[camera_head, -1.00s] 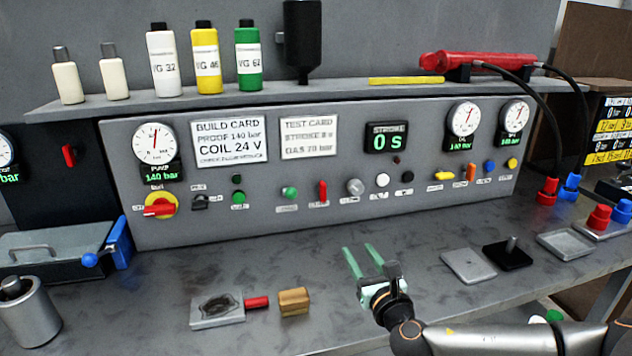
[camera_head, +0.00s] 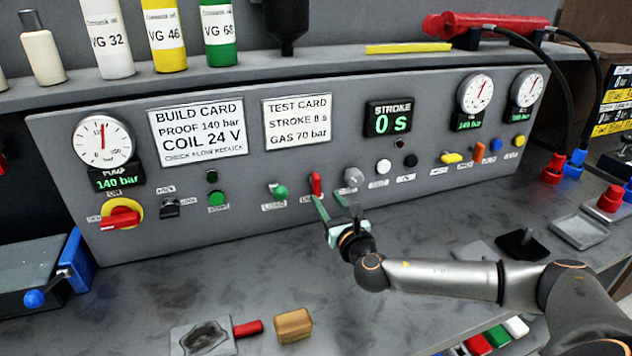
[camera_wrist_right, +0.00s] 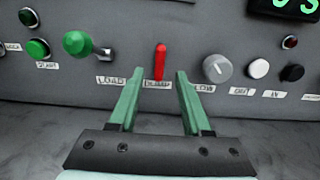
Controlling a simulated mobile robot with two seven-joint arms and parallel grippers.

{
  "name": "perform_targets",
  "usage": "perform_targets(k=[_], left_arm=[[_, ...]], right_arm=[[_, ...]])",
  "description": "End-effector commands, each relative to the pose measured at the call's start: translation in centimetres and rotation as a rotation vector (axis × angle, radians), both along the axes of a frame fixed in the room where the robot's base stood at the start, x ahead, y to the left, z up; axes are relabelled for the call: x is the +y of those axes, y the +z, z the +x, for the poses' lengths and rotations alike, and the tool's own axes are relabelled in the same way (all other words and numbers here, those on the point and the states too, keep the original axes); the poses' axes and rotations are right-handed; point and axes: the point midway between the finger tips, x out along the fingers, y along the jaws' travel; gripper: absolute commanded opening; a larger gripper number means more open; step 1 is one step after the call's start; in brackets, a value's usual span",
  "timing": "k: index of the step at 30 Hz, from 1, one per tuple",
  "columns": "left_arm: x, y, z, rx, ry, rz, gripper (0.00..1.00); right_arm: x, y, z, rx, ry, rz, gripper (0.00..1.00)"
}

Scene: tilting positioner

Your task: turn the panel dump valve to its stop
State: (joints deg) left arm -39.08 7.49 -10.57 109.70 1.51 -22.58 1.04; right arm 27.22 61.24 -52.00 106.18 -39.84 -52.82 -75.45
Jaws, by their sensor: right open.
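The dump valve is a small red lever (camera_head: 316,184) on the front of the grey panel. It stands upright, with its label partly behind my gripper in the head view. In the right wrist view the red lever (camera_wrist_right: 160,62) is upright above the DUMP label (camera_wrist_right: 158,84). My right gripper (camera_head: 335,202) is open, with its green fingers pointing at the panel. In the wrist view its fingertips (camera_wrist_right: 160,74) lie on either side of the lever's line, just short of it, with nothing between them. My left gripper does not show.
The green load knob (camera_wrist_right: 78,44) is left of the lever and the grey flow knob (camera_wrist_right: 217,68) is right. A wooden block (camera_head: 294,325) and a tray with a red handle (camera_head: 203,338) lie on the bench.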

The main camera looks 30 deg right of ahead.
Motion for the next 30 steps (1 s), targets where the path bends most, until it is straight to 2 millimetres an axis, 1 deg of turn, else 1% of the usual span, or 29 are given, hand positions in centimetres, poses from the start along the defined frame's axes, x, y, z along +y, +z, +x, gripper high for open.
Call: perform_targets(k=[1,6,12,18,28,30], left_arm=[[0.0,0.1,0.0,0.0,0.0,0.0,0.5],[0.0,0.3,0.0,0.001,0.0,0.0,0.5],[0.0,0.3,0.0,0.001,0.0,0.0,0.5],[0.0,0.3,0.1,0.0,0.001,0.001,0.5],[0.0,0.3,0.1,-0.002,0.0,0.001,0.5],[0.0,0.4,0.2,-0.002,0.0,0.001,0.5]], right_arm=[[-0.2,0.2,1.0,-0.003,-0.003,0.001,0.49],[-0.9,0.1,3.8,-0.002,-0.002,0.001,0.49],[-1.5,0.1,6.3,-0.002,-0.001,0.001,0.49],[-1.8,0.0,7.5,0.0,0.0,0.0,0.49],[-1.9,0.0,7.7,0.0,0.0,0.0,0.49],[-1.9,0.0,7.7,0.0,0.0,0.0,0.41]])
